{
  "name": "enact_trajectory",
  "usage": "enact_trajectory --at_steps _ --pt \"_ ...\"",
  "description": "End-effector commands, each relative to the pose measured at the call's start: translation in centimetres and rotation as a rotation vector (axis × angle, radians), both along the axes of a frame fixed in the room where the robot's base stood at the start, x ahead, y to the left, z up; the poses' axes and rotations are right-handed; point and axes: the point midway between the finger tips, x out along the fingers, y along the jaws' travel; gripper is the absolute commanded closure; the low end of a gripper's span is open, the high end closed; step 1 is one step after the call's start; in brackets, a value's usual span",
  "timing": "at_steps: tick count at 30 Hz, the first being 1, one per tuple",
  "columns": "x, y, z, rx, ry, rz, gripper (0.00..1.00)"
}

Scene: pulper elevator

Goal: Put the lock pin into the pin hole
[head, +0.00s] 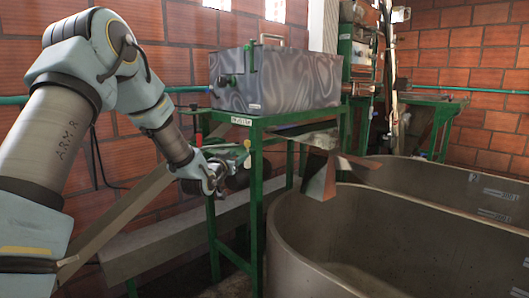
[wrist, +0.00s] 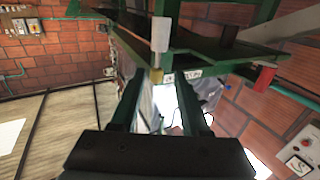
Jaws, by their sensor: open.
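My gripper (wrist: 160,84) is open, its two fingers apart with nothing clearly held between them. In the head view my gripper (head: 216,178) is beside the left side of the green stand, below its top. In the wrist view a small pale grey block with a brass-coloured lower end (wrist: 156,75) shows just beyond the fingertips, in front of the green frame; it may be the lock pin, but I cannot be sure. A red piece (wrist: 264,78) sits on the frame to the right. I cannot make out the pin hole.
The green stand (head: 256,200) carries a grey metal box (head: 285,80). Large tanks (head: 400,235) stand at the right. A long low ledge (head: 165,240) runs below my arm. A brick wall (head: 110,160) is close behind.

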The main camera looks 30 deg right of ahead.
Motion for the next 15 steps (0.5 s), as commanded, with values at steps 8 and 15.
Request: enact_trajectory --at_steps 8,15 --pt "2.5 -3.3 0.3 -0.003 -0.001 -0.001 0.54" --pt "3.5 -4.7 0.3 -0.002 0.0 -0.001 0.54"
